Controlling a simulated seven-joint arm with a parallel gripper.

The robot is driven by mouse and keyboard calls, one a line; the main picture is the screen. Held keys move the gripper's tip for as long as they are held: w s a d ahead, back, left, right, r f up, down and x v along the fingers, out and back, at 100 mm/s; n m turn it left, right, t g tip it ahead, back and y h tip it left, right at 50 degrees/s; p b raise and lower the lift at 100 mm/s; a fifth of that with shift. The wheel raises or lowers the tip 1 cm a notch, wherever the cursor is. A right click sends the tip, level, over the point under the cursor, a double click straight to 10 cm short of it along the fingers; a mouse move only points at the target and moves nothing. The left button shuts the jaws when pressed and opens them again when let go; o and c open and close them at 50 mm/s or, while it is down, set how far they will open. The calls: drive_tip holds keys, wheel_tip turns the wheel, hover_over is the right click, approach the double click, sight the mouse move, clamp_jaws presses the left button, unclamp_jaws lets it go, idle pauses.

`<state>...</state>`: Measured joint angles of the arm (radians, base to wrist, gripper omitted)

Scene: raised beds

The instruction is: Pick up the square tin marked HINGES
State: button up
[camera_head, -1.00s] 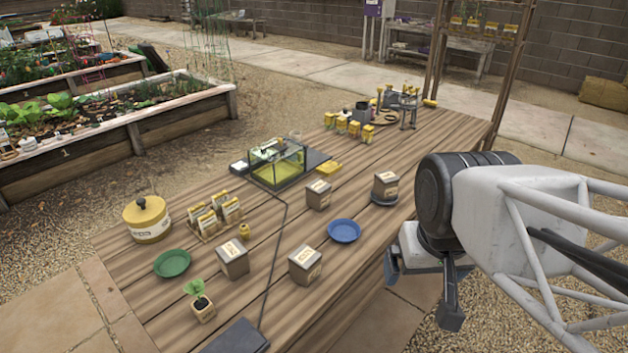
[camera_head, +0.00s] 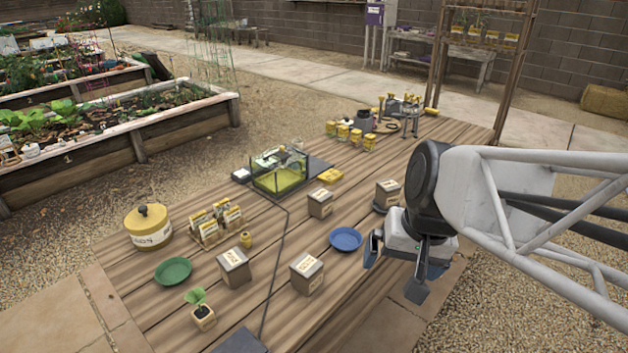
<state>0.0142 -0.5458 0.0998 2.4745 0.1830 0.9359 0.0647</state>
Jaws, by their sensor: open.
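Several square grey-brown tins with pale labels stand on the wooden table. The front tin (camera_head: 307,274) is nearest my gripper, right of the cable. A left tin (camera_head: 235,268) stands near the green plate. A middle tin (camera_head: 320,204) stands by the glass box. A right tin (camera_head: 387,195) stands on a dark round base, partly beside my arm. The label letters are too small to tell surely which one reads HINGES. My gripper (camera_head: 395,272) is open and empty, fingers pointing down, near the table's right edge, right of the front tin and apart from it.
A blue plate (camera_head: 345,239) lies between my gripper and the tins. A green plate (camera_head: 173,271), potted seedling (camera_head: 203,315), yellow canister (camera_head: 148,227), seed-packet rack (camera_head: 212,228) and glass box (camera_head: 279,172) stand further left. A dark cable (camera_head: 273,280) crosses the table.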

drive_tip(key=w+a+f+m+y, duration=0.1)
drive_tip(key=w+a+m+y, duration=0.2)
drive_tip(key=w, duration=0.4)
drive_tip(key=w+a+f+m+y, duration=0.2)
drive_tip(key=w+a+m, duration=0.1)
drive_tip(key=w, duration=0.5)
drive_tip(key=m+t+y, duration=0.4)
drive_tip(key=m, duration=0.9)
approach(328, 199)
drive_tip(key=s+a+r, duration=0.6)
drive_tip(key=s+a, duration=0.1)
drive_tip(key=a, duration=0.1)
drive_tip(key=w+d+f+m+t, duration=0.1)
drive_tip(key=w+f+m, duration=0.1)
drive_tip(key=f, duration=0.1)
drive_tip(key=w+d+f+m+t+h, duration=0.1)
drive_tip(key=w+f+m, duration=0.1)
drive_tip(key=w+f, duration=0.1)
drive_tip(key=w+d+f+m+t, duration=0.1)
drive_tip(key=w+f+m, duration=0.1)
drive_tip(key=w+f, duration=0.1)
drive_tip(key=shift+w, duration=0.25)
drive_tip(key=shift+x, duration=1.25)
drive_tip(key=shift+x, duration=2.6)
drive_tip(key=shift+w+r, duration=0.1)
drive_tip(key=shift+r, duration=0.05)
